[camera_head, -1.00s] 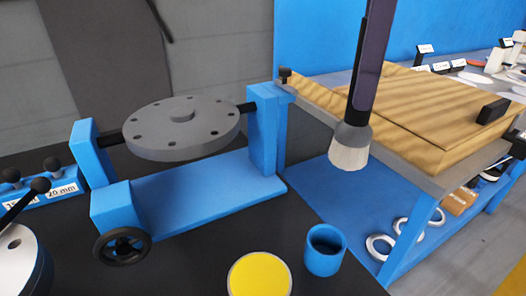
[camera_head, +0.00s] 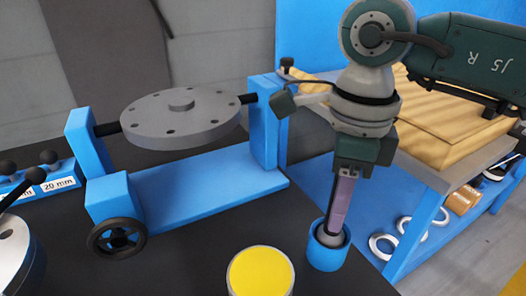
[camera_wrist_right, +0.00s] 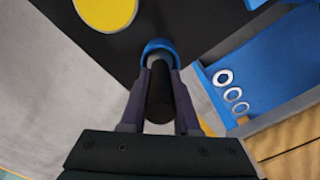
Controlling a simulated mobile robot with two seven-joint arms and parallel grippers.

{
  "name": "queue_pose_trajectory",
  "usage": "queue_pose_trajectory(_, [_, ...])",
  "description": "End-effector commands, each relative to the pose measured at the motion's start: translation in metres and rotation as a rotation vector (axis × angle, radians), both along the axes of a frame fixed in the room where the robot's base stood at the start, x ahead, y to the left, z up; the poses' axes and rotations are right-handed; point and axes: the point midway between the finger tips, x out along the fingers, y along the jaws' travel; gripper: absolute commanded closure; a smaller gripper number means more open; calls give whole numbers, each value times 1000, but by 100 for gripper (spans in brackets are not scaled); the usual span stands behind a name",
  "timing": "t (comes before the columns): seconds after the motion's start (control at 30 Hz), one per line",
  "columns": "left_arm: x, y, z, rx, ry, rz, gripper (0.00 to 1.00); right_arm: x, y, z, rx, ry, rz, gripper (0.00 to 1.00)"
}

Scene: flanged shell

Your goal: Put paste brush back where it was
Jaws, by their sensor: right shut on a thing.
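The paste brush stands bristles-down in the blue cup (camera_head: 325,256) on the black table. Only its grey collar (camera_head: 330,238) shows at the cup mouth in the head view; the bristles are hidden inside. My right gripper (camera_head: 338,222) points down over the cup, its purple fingers shut on the brush. In the right wrist view, the dark handle of the brush (camera_wrist_right: 160,95) lies between the two fingers (camera_wrist_right: 160,68), with the blue cup rim (camera_wrist_right: 158,46) just beyond. My left gripper is not in view.
A round yellow-topped tin (camera_head: 260,272) stands left of the cup. A blue stand holds a grey flanged disc (camera_head: 180,118) with a black handwheel (camera_head: 118,238). A wooden-topped bench (camera_head: 440,140) and white rings on its blue lower shelf are at right.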

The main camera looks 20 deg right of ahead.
Motion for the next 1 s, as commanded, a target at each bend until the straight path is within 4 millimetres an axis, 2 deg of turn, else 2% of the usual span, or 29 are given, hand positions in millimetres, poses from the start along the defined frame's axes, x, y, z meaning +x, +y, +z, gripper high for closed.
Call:
queue_pose_trajectory(0.4, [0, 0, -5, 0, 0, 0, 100, 0, 0, -9, 0, -1, 1, 100])
queue_pose_trajectory(0.43, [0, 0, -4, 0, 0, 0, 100, 0, 0, -8, -1, -1, 1, 68])
queue_pose_trajectory(0.67, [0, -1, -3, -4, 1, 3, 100, 0, 0, -7, 0, 0, 1, 42])
queue_pose_trajectory(1.0, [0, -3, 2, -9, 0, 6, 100, 0, 0, -1, 1, -1, 1, 40])
